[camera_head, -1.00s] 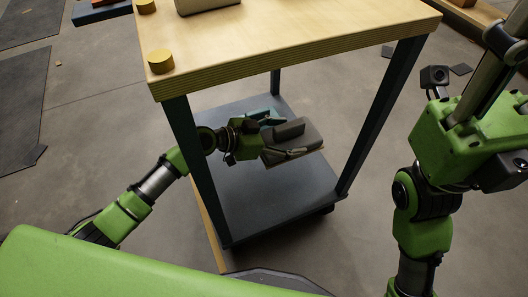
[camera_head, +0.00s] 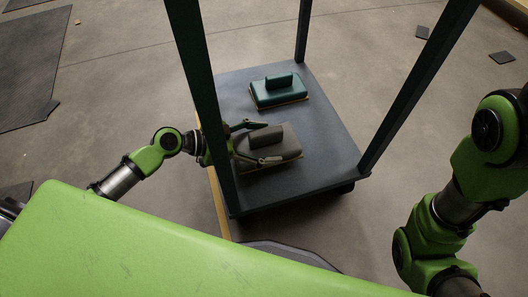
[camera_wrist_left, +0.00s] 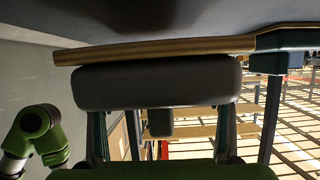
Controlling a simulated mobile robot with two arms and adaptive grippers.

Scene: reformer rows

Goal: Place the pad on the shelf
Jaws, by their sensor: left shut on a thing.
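The grey pad (camera_head: 283,151), with a block grip on top and a thin wooden base, is at the lower shelf (camera_head: 310,185) of the cart. My left gripper (camera_head: 262,144) reaches in past the near-left post and is shut on the pad, its fingers on either side of the grip. The pad also shows in the left wrist view (camera_wrist_left: 158,86), upside down, with its base close to the shelf surface; I cannot tell whether they touch. My right gripper is out of view; only my right arm's links show.
A teal pad (camera_head: 279,91) with a similar base sits farther back on the same shelf. Dark posts (camera_head: 202,90) stand at the shelf's corners. The shelf is bare to the right and in front of the grey pad. Dark mats lie on the floor.

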